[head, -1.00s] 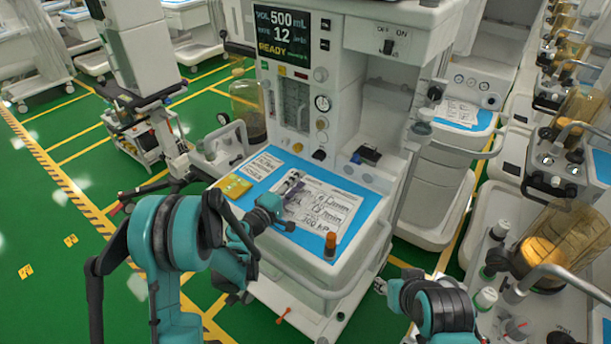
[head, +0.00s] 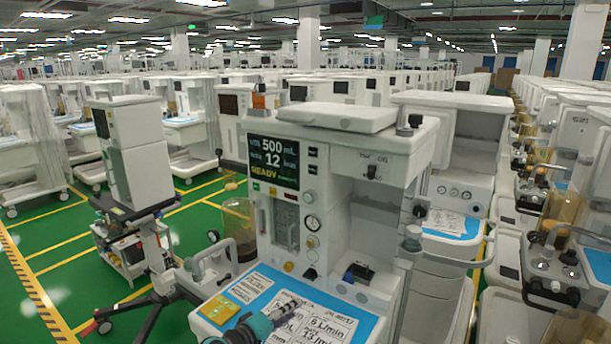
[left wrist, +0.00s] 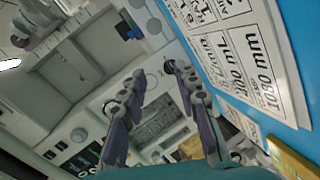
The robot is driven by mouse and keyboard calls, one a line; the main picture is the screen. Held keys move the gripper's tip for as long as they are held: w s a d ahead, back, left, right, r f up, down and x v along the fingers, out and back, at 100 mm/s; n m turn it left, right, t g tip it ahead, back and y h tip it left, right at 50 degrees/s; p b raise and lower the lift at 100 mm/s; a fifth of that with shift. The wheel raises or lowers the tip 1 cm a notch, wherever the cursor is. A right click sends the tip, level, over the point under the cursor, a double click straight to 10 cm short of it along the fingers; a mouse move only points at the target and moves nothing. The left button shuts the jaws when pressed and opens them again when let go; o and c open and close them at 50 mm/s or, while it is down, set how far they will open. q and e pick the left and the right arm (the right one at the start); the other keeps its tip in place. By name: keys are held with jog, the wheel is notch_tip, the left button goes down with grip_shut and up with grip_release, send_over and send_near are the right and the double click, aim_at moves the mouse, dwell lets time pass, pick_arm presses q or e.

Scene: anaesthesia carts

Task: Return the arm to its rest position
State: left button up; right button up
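My left gripper (head: 286,307) is at the bottom edge of the head view, in front of the cart's work surface (head: 268,282). The left wrist view shows its two dark fingers (left wrist: 155,70) spread apart with nothing between them. Whether it touches the surface cannot be told. Most of my left arm is below the head view. My right arm and gripper are outside both current views.
The anaesthesia cart's screen (head: 272,163) reads 500 mL, 12 and READY. White labelled cards (head: 325,322) and a yellow pad (head: 222,307) lie on the blue mat. Neighbouring carts stand close on the right. Green floor (head: 50,255) shows on the left.

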pick_arm(q)
jog(key=s+a+f+m+g+y, duration=0.1)
jog(key=s+a, duration=0.5)
jog(key=s, duration=0.7)
jog(key=s+a+f+m+g+y, duration=0.1)
jog(key=s+a+m+g+y, duration=0.2)
jog(key=s, duration=1.1)
jog(key=a+m+y, duration=0.2)
jog(key=a+y, duration=0.2)
jog(key=y, duration=0.1)
jog(key=shift+a+m+g, duration=0.2)
jog(key=shift+m+g, duration=0.1)
jog(key=shift+g, duration=0.1)
jog(key=shift+f, duration=0.1)
jog(key=shift+c, duration=0.2)
